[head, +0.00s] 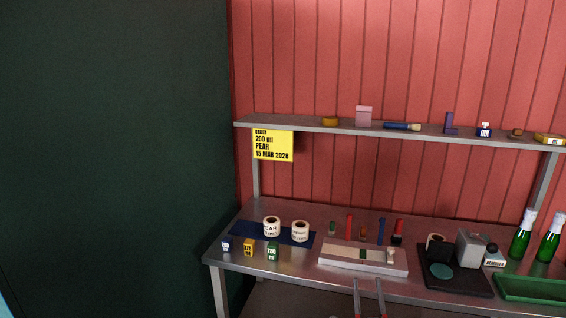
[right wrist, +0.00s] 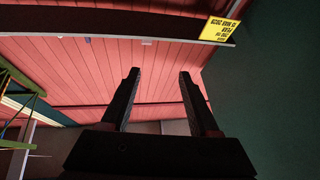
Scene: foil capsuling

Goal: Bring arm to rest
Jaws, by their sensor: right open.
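My right gripper (head: 369,291) shows at the bottom edge of the head view, in front of the metal bench (head: 313,267). In the right wrist view its two dark fingers (right wrist: 157,78) stand wide apart with nothing between them. It is open and empty. Only the finger ends show in the head view; the rest of that arm is out of the picture. My left gripper is not in either view.
The bench bears label rolls (head: 300,231), small coloured blocks (head: 272,252), a pale tray (head: 345,262), a black stand (head: 440,274) and green bottles (head: 521,240). A shelf (head: 300,127) with a yellow sign (head: 272,146) runs above. A dark green wall (head: 110,150) stands left.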

